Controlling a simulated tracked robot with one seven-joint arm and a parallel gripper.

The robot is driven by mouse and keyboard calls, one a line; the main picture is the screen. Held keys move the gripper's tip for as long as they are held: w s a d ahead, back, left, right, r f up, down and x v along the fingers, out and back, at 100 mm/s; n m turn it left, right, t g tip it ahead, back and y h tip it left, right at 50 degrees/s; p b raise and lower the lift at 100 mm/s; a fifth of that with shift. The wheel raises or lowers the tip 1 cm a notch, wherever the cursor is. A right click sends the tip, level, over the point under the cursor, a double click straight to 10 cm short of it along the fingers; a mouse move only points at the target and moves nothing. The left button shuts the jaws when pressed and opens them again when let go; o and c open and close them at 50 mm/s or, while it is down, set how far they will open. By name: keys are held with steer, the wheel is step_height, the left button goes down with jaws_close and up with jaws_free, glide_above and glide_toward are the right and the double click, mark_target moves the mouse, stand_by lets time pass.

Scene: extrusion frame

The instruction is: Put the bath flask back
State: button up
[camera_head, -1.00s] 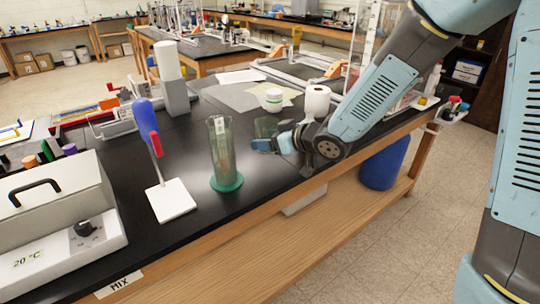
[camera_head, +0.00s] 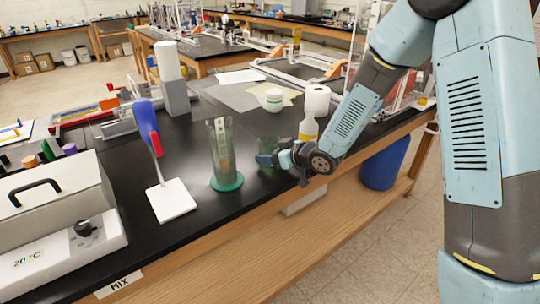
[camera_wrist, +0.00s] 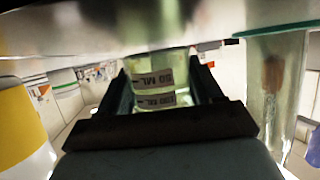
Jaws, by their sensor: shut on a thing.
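My gripper (camera_head: 267,158) is above the right part of the black bench, near its front edge, shut on a small greenish clear glass flask (camera_head: 269,144). In the wrist view the flask (camera_wrist: 153,82) sits between both fingers (camera_wrist: 163,90), with a dark "ML" marking on its wall. My fingers hide part of the flask in the head view. I cannot tell whether its base touches the bench. The grey bath (camera_head: 52,215) with a black-handled lid stands at the far left; its front reads 20 °C. The lid appears to be on it.
A tall glass cylinder (camera_head: 221,155) on a green foot stands just left of my gripper. A yellow-labelled bottle (camera_head: 308,129) is close behind my wrist. A white jar (camera_head: 274,101) stands farther back.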

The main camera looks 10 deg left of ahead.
steer(key=shift+f, duration=0.2)
steer(key=o, duration=1.2)
steer(key=v, duration=1.2)
